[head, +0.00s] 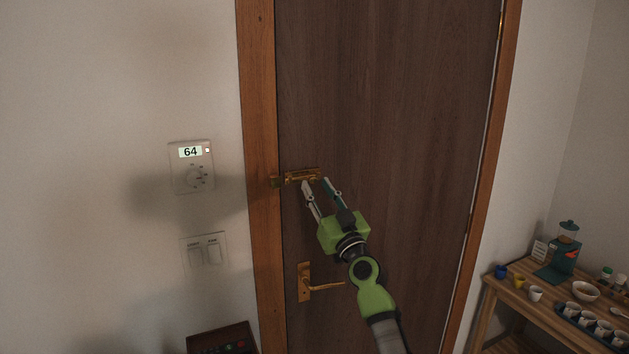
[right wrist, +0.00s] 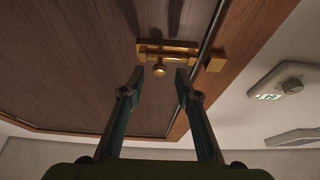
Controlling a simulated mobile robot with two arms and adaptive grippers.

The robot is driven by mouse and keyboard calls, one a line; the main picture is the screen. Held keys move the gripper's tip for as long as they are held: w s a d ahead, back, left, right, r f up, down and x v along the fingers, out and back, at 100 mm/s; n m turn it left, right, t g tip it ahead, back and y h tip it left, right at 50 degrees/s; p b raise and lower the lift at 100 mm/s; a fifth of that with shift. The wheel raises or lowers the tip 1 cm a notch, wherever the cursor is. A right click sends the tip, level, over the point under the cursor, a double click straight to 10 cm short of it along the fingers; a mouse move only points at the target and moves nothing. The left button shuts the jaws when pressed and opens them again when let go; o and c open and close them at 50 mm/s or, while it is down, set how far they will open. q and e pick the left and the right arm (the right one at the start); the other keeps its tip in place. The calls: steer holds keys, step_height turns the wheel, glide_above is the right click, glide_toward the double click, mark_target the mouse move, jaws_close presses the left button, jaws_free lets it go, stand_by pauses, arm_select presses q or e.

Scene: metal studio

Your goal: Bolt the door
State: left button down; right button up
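The brown door (head: 390,110) stands closed in its wooden frame. A brass bolt (head: 303,175) is mounted on the door near its left edge, above the handle. Its catch (head: 275,182) sits on the frame just left of it. In the right wrist view the bolt (right wrist: 165,48) has a round knob (right wrist: 159,70), and the catch (right wrist: 216,62) shows to its right. My right gripper (head: 317,181) is just below the bolt. In the right wrist view its fingers (right wrist: 160,76) are apart, one on each side of the knob. Whether they touch it cannot be told. My left gripper is not in view.
A brass lever handle (head: 316,287) is on the door below my right gripper. A thermostat (head: 192,167) and light switches (head: 205,251) are on the left wall. A wooden table (head: 525,318) with cups stands at right. A dark red box (head: 222,338) is at bottom left.

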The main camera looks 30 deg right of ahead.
steer(key=shift+x, duration=1.25)
